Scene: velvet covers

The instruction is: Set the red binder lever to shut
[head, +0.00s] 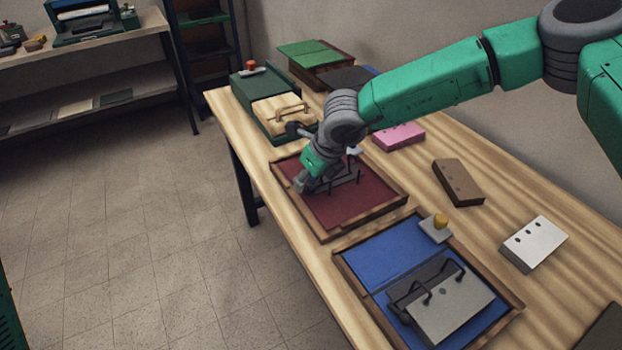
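The red binder (345,208) lies open in a wooden-rimmed tray on the table, with dark metal rings standing near its middle. A small pale piece (354,151) shows at its far edge, partly behind my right arm; I cannot tell if it is the lever's base. No lever knob is clearly visible on this binder. My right gripper (303,183) points down over the binder's left part, close to the rings. Its fingers are small and dark, so I cannot tell whether they are open, shut or touching anything. My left gripper is out of view.
Nearer, a blue binder (385,253) holds grey punched sheets and has a yellow-knobbed lever (440,221). Pink (398,137), brown (458,182) and white (534,243) punched blocks lie on the right.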

